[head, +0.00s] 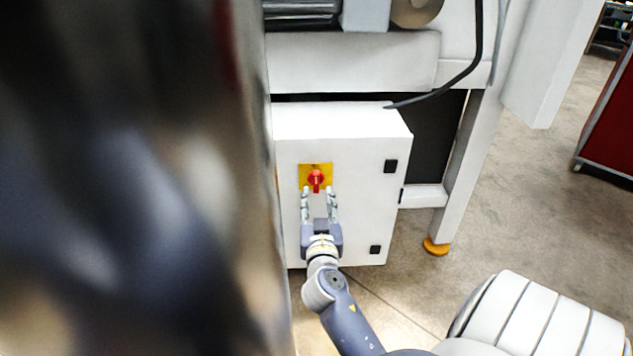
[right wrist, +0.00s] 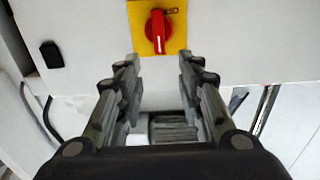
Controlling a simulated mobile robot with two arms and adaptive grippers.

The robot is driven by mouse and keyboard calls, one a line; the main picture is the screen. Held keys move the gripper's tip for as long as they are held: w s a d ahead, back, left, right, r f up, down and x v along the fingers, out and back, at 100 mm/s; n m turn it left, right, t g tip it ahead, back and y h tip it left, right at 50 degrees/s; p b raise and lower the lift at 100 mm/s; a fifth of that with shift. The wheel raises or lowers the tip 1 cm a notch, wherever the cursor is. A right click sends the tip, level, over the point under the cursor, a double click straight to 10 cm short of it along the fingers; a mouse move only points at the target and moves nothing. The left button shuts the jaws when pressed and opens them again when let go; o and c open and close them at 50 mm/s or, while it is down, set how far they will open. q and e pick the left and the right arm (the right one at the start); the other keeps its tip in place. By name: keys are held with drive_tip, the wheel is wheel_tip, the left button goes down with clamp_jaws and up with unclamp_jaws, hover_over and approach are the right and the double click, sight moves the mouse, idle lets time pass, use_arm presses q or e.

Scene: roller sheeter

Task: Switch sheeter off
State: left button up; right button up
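The sheeter's red rotary switch (head: 316,179) sits on a yellow plate (head: 302,170) on the front of a white control box (head: 345,150). Its handle points straight down. In the right wrist view the red switch (right wrist: 158,32) is at the top centre, on the yellow plate (right wrist: 137,20). My right gripper (head: 319,192) is open and empty, just below the switch, with one finger to each side of it. In the right wrist view its fingertips (right wrist: 158,62) are spread apart below the switch; whether they touch the box face I cannot tell. My left gripper is not in view.
A large blurred object fills the left of the head view and hides what is behind it. The white sheeter frame (head: 465,165) stands on an orange foot (head: 436,246). A black cable (head: 450,85) hangs at the upper right. Concrete floor (head: 510,210) is open to the right.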

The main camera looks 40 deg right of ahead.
sight(316, 176)
drive_tip(key=x, duration=0.8)
drive_tip(key=shift+w+d, duration=0.25)
clamp_jaws()
